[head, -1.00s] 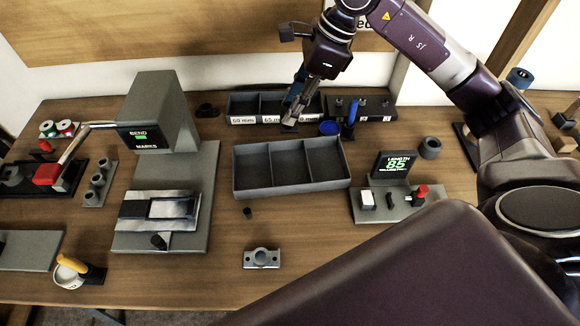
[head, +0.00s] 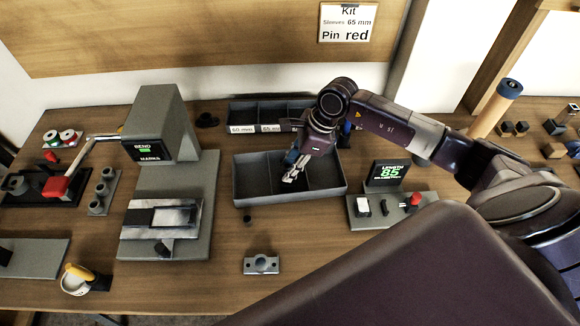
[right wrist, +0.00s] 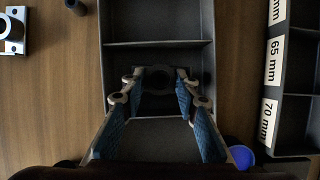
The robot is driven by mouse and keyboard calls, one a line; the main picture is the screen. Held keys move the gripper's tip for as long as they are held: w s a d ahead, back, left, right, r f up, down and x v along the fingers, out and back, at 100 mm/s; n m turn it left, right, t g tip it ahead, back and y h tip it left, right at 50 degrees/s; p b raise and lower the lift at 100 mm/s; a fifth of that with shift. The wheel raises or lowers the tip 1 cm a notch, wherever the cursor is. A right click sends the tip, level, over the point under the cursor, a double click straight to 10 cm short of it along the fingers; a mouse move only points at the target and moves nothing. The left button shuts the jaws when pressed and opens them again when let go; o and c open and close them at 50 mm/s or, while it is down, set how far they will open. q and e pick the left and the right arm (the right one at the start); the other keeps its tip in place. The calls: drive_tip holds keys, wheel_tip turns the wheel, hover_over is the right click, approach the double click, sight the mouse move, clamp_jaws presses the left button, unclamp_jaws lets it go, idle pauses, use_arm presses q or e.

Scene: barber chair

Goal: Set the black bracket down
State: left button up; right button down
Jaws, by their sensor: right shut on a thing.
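My right gripper (head: 291,178) points down over the middle compartment of the grey three-part tray (head: 240,186). In the right wrist view its fingers (right wrist: 158,84) are shut on the black bracket (right wrist: 158,80), a dark piece with a round part in its middle. The bracket is low over or in the middle compartment; I cannot tell whether it touches the floor. In the head view the bracket is hidden or too dark to make out. The tray also shows in the right wrist view (right wrist: 150,20). My left gripper is not in view.
A bin with mm labels (head: 240,115) stands behind the tray. A length gauge reading 85 (head: 388,172) is to the right, a bending press (head: 160,120) to the left. A metal block with a hole (head: 262,264) and a small black cylinder (head: 247,219) lie in front.

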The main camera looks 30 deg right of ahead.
drive_tip(key=shift+f, duration=0.65)
drive_tip(key=shift+f, duration=0.15)
drive_tip(key=c, duration=1.5)
unclamp_jaws()
